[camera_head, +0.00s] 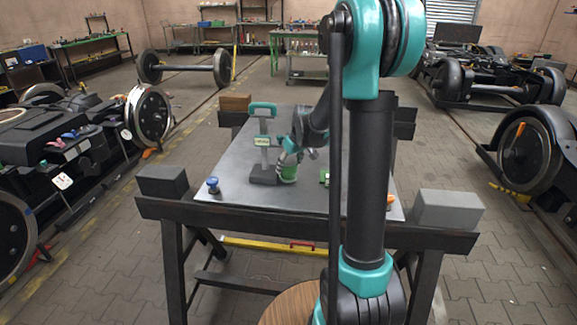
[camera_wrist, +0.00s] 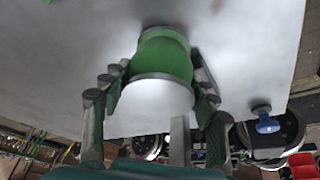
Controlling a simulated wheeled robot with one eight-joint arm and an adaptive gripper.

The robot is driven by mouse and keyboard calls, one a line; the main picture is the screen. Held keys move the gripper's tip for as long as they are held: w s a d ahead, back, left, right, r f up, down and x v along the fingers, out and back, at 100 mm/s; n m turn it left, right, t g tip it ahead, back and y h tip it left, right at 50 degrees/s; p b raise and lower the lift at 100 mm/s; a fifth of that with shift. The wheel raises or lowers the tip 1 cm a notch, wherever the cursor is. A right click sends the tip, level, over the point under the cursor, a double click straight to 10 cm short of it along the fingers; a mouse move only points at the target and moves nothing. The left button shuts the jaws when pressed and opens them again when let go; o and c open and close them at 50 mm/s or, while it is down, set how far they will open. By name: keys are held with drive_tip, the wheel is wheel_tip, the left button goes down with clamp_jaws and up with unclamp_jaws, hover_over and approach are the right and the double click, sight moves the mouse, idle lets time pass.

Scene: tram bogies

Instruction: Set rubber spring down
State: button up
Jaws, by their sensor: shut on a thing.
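The rubber spring is a green, waisted body with grey metal end plates. In the wrist view the rubber spring (camera_wrist: 165,56) stands between the fingers of my gripper (camera_wrist: 155,98), which are shut on it from both sides. In the head view the spring (camera_head: 288,173) is upright at the grey tabletop, just right of a dark stand base. My gripper (camera_head: 290,157) reaches down to it from the right, and my arm partly covers the table. I cannot tell whether the spring's lower plate touches the tabletop.
A teal-handled stand (camera_head: 263,140) rises close left of the spring. A blue-topped piece (camera_head: 213,184) sits at the table's front left, a small green piece (camera_head: 324,178) to the right, and an orange piece (camera_head: 391,202) at the right edge. The grey tabletop (camera_head: 255,200) is clear in front.

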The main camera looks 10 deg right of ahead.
drive_tip(key=shift+f, duration=0.1)
drive_tip(key=shift+f, duration=0.5)
drive_tip(key=o, duration=1.5)
drive_tip(key=shift+o, duration=0.2)
drive_tip(key=shift+r, duration=0.4)
drive_tip(key=v, duration=1.2)
drive_tip(key=s+f+m, duration=0.1)
drive_tip(key=s+f, duration=0.3)
drive_tip(key=s, duration=0.4)
drive_tip(key=s+d+f+m+h, duration=0.1)
drive_tip(key=s+f+m, duration=0.1)
drive_tip(key=s+f, duration=0.3)
drive_tip(key=s+d+f+m+h, duration=0.1)
drive_tip(key=s+f, duration=0.4)
drive_tip(key=s, duration=0.8)
drive_tip(key=shift+s+f+m, duration=0.2)
drive_tip(key=shift+m, duration=0.5)
